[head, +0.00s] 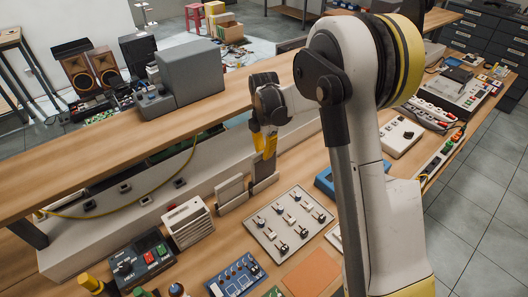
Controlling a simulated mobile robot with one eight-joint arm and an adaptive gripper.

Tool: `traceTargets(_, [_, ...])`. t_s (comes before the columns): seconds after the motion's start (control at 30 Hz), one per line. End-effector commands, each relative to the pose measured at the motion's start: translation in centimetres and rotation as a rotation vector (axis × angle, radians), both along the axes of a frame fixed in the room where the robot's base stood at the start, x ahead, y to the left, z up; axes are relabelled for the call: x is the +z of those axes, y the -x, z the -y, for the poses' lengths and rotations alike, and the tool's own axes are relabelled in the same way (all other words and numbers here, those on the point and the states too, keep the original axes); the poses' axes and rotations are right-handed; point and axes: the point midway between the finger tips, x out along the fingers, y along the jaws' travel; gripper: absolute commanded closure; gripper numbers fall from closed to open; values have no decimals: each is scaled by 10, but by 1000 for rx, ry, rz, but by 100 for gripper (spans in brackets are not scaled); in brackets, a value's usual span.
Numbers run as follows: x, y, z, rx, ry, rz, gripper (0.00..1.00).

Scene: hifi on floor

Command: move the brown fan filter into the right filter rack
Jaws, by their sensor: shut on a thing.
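My gripper (264,152) points down at the back of the workbench, its yellow fingers shut on the top of an upright grey-brown panel (264,169), which I take to be the brown fan filter. The panel stands at the right one of two low holders, the right filter rack (265,187); its lower edge is at or in the rack, but I cannot tell how deep it sits. A paler upright panel (230,188) stands in the left filter rack (234,205), just left of it. The fingers partly hide the filter's top.
A white vented box (187,222) stands left of the racks. A panel with several switches (290,222) lies in front. A raised wooden shelf (120,150) runs behind them. A flat orange-brown square (312,272) lies near the front. My arm hides part of the bench's right side.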

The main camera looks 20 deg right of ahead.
Motion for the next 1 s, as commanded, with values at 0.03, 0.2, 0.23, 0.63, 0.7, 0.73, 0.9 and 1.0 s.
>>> traceTargets(0.03, [-4, 0, 0, 0, 0, 0, 100])
traceTargets(0.2, [-11, 0, 0, 0, 0, 0, 100])
traceTargets(0.23, [-13, 0, 0, 0, 0, 0, 100])
traceTargets(0.63, [-31, 0, 0, 0, 0, 0, 100])
traceTargets(0.7, [-34, 0, 0, 0, 0, 0, 100])
traceTargets(0.73, [-35, 0, 0, 0, 0, 0, 100])
traceTargets(0.9, [-40, 0, 0, 0, 0, 0, 100])
traceTargets(1.0, [-40, 0, 0, 0, 0, 0, 100])
